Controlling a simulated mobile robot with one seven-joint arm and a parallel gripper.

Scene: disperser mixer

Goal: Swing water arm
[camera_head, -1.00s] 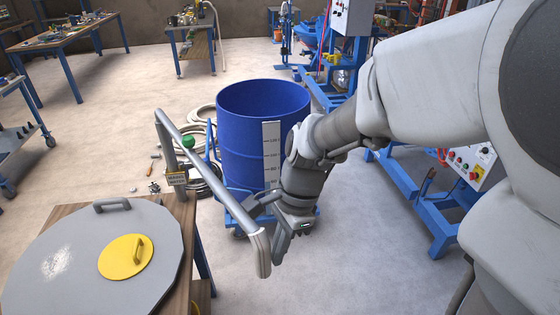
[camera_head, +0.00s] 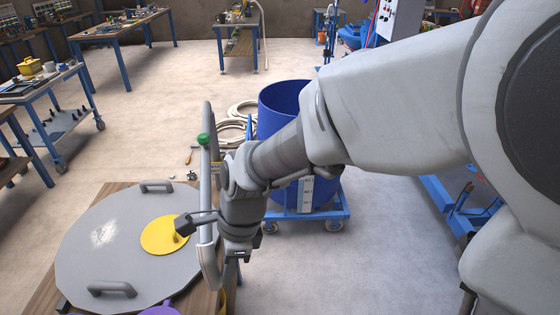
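The water arm is a grey bent pipe (camera_head: 211,267) with a green knob (camera_head: 203,139) near its far end. It runs along the right side of the table, and its downturned near end hangs at the table's right edge. My gripper (camera_head: 222,232) is at the pipe's near section, with its body just right of the pipe. A dark part of it reaches left across the pipe, over the yellow disc. The wrist hides part of the pipe, and I cannot tell whether the fingers close on it.
A grey round lid (camera_head: 100,240) with handles and a yellow disc (camera_head: 160,236) lies on the wooden table. A blue drum (camera_head: 283,98) on a wheeled blue dolly (camera_head: 338,211) stands behind my arm. Hoses lie on the floor beside it.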

